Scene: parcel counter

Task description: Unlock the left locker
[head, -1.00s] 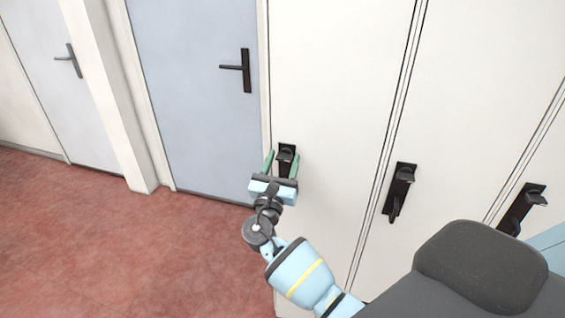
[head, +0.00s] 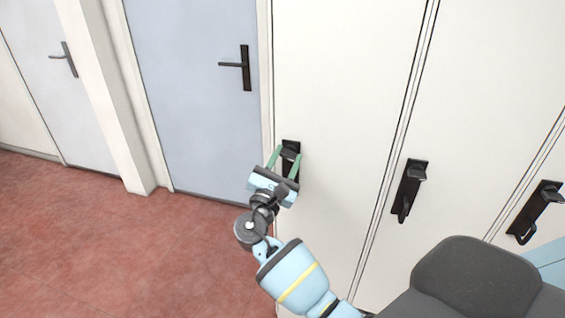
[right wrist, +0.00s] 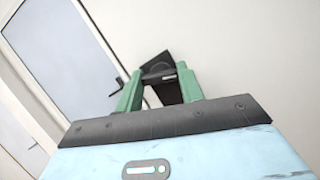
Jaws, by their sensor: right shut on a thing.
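The left locker (head: 345,75) is a tall off-white door, shut, with a black lock plate (head: 291,145) near its left edge. My right gripper (head: 286,158) is at this plate, its green fingers on either side of the dark turn knob (right wrist: 159,74). In the right wrist view, the fingers are shut on the knob, and the black plate (right wrist: 178,92) behind it sits tilted relative to the gripper. The gripper hides much of the plate's lower part, so I cannot tell the lock's state. My left gripper is not in view.
More off-white lockers stand to the right, with black handle plates (head: 409,188) and (head: 537,212). A blue-grey door (head: 190,110) with a dark lever handle (head: 245,68) is on the left. Another door (head: 40,70) stands farther left. The red floor (head: 120,250) is clear.

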